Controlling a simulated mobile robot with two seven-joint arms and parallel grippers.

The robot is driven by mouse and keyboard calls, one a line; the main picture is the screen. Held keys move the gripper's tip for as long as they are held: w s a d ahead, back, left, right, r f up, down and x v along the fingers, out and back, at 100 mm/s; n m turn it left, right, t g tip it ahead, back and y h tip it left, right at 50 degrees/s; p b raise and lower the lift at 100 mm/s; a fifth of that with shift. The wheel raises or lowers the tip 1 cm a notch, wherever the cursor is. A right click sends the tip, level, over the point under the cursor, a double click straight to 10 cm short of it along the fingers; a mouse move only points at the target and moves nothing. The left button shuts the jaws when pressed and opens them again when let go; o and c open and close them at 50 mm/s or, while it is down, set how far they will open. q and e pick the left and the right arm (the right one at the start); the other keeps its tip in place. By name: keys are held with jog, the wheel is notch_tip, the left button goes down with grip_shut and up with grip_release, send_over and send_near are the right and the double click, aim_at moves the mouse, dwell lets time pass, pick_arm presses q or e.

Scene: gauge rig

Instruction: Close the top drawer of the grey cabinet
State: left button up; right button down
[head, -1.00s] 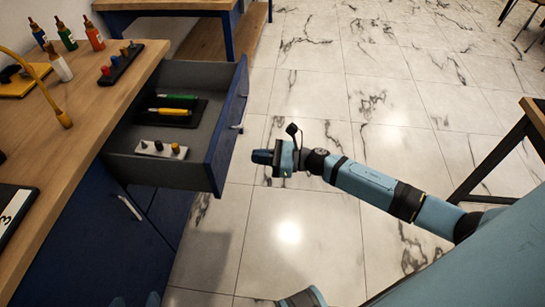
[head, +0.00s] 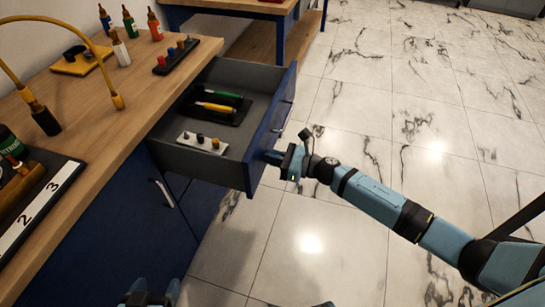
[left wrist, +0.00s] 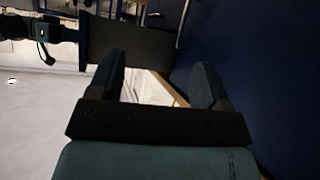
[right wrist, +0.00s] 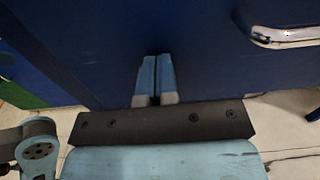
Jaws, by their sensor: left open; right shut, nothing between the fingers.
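The top drawer (head: 262,135) stands pulled out of the cabinet under the wooden worktop. Its inside is grey; its front and the cabinet (head: 120,210) look dark blue, not grey. My right gripper (head: 272,157) is shut and empty, its tips at the outer face of the drawer front, near the lower near corner. In the right wrist view its closed fingers (right wrist: 155,72) point at the blue panel; I cannot tell if they touch. The drawer handle (right wrist: 285,38) lies to their right. My left gripper (left wrist: 157,75) is open and empty, low beside the cabinet.
The drawer holds a green pen, a yellow pen (head: 213,107) on a black tray, and a pale strip with knobs (head: 202,143). Bottles, a yellow lamp-like arm (head: 118,102) and a numbered board (head: 40,205) are on the worktop (head: 110,125).

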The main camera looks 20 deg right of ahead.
jog(key=b+x, duration=0.2)
jog(key=x, duration=0.4)
jog(key=b+x, duration=0.2)
jog(key=x, duration=0.4)
jog(key=shift+w+a+f+b, duration=0.15)
jog(key=shift+a+f+b, duration=0.05)
jog(key=shift+b, duration=0.1)
jog(key=b+x, duration=0.3)
jog(key=x, duration=0.4)
jog(key=b+x, duration=0.3)
jog(key=x, duration=0.2)
jog(key=shift+w+a+f, duration=0.1)
jog(key=shift+w+a, duration=0.15)
jog(key=b+x, duration=0.2)
jog(key=x, duration=0.1)
jog(key=shift+w+a, duration=0.15)
jog(key=shift+a, duration=0.05)
jog(key=shift+w+a+r+b, duration=0.25)
jog(key=shift+a+b, duration=0.1)
pick_arm(q)
jog(key=w+d+r+t+h, duration=0.2)
jog(key=d+r+t+h, duration=0.2)
jog(key=d+r+h, duration=0.1)
notch_tip(320, 180, up, 3)
jog(key=shift+w+d+f+m+t, duration=0.1)
jog(key=shift+w+d+m+t, duration=0.2)
jog(key=shift+d, duration=0.35)
pick_arm(e)
jog(key=shift+r, duration=0.25)
